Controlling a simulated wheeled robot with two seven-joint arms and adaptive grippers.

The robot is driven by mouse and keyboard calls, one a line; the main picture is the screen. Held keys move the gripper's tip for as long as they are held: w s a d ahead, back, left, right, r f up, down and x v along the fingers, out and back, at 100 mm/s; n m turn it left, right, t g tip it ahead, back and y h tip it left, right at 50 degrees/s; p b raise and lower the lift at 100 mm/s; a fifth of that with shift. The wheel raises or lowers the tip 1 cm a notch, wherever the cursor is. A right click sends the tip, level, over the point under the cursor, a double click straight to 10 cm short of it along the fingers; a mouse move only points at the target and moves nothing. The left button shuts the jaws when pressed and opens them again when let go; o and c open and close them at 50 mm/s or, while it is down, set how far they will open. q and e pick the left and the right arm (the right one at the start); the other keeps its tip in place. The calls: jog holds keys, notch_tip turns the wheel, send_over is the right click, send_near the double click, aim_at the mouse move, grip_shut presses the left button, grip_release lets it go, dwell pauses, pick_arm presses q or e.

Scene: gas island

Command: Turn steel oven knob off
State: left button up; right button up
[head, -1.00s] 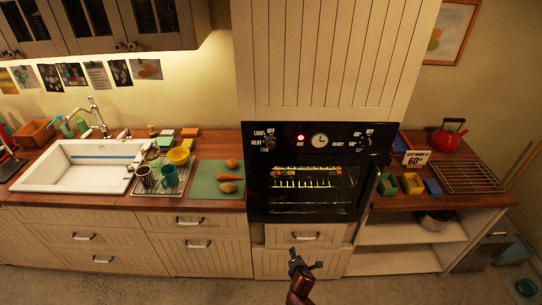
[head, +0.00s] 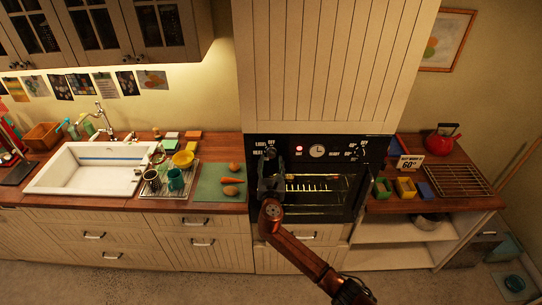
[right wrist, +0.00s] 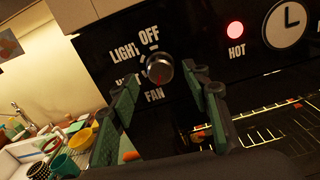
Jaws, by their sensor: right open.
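The black oven panel (head: 330,143) has a steel knob at its left end, which shows in the right wrist view (right wrist: 159,69) beside the labels OFF, LIGHT and FAN. A label between them is partly covered. My right gripper (head: 268,165) is raised in front of the left part of the oven. In the right wrist view its green-padded fingers (right wrist: 165,100) are open, one on each side of the knob. I cannot tell whether they touch it. The right knob (head: 363,152) sits at the panel's other end. My left gripper is not in view.
A red HOT lamp (right wrist: 235,30) is lit beside a clock (right wrist: 287,20). The oven's lit interior (head: 325,187) holds a rack. A green board (head: 218,190) with vegetables lies left of the oven; a red kettle (head: 441,143) stands right.

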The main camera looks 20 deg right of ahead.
aim_at(271, 156)
jog(key=shift+x, duration=1.6)
jog(key=c, duration=1.1)
